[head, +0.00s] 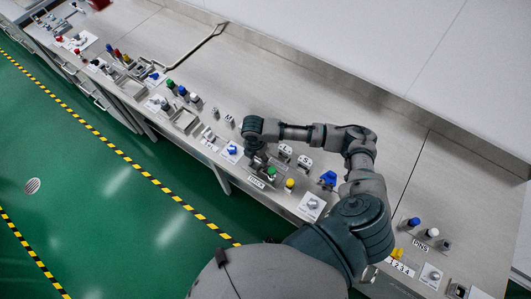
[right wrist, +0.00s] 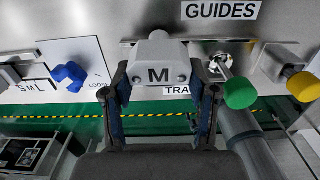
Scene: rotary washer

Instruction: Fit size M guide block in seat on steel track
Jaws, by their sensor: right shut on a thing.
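My right gripper (right wrist: 160,84) is shut on a white guide block (right wrist: 158,61) marked M, with one dark finger on each side of it. In the right wrist view the block is in front of a steel strip (right wrist: 202,46) and covers part of a label starting "TRA" (right wrist: 177,90). The seat is hidden behind the block, so I cannot tell whether block and track touch. In the head view my right gripper (head: 257,163) is low over the bench front, beside the green knob; the held block is not clear there. My left gripper is not in view.
A green knob (right wrist: 239,93) and a yellow knob (right wrist: 302,86) stand close to the right of the gripper. A blue knob (right wrist: 69,73) is to the left. Two pale blocks (head: 285,150) (head: 304,161) stand behind the gripper. The bench top (head: 270,90) behind is mostly clear.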

